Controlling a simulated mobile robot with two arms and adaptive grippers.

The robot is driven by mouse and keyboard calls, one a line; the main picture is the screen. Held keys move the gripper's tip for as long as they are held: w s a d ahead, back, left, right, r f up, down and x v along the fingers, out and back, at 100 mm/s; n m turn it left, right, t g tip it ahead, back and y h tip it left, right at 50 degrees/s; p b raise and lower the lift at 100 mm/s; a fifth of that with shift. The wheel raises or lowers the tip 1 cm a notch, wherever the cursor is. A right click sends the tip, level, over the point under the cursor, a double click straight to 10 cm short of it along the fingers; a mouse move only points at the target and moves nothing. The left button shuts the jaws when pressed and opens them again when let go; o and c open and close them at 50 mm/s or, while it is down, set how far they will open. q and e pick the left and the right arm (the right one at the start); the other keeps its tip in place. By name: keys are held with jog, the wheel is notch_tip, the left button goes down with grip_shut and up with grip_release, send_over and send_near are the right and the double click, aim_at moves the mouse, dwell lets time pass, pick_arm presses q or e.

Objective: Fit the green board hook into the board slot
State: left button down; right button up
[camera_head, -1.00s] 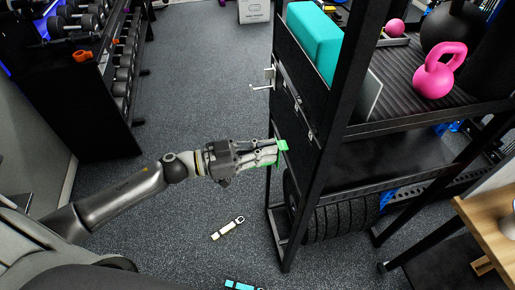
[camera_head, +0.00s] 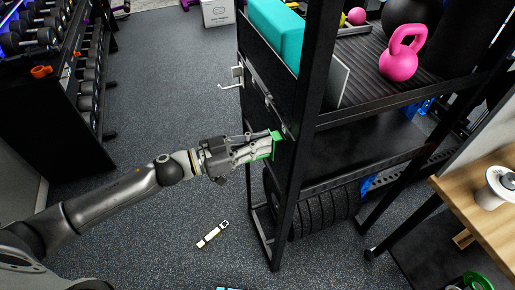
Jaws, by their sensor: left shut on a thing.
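The green board hook (camera_head: 275,146) is held at the fingertips of my left gripper (camera_head: 257,152), which is shut on it. The hook is at the side of the black rack, close to the dark board (camera_head: 266,116) fixed there. I cannot tell whether the hook touches the board or sits in a slot, as the slot is too small to make out. A silvery hook (camera_head: 234,83) sticks out from the board's far end. My right gripper is out of view.
The black rack bears a teal block (camera_head: 276,35) and a pink kettlebell (camera_head: 401,54), with weight plates (camera_head: 325,212) below. A light strap-like item (camera_head: 212,234) lies on the floor. A wooden table (camera_head: 478,208) is at right. A dumbbell rack (camera_head: 62,108) stands at left.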

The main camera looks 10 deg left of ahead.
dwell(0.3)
pick_arm(q)
jog(key=shift+r+p, duration=0.1)
jog(key=shift+p, duration=0.2)
jog(key=shift+p+x, duration=0.85)
jog(key=shift+x, duration=0.4)
jog(key=shift+d, duration=0.1)
jog(key=c, duration=1.5)
grip_release()
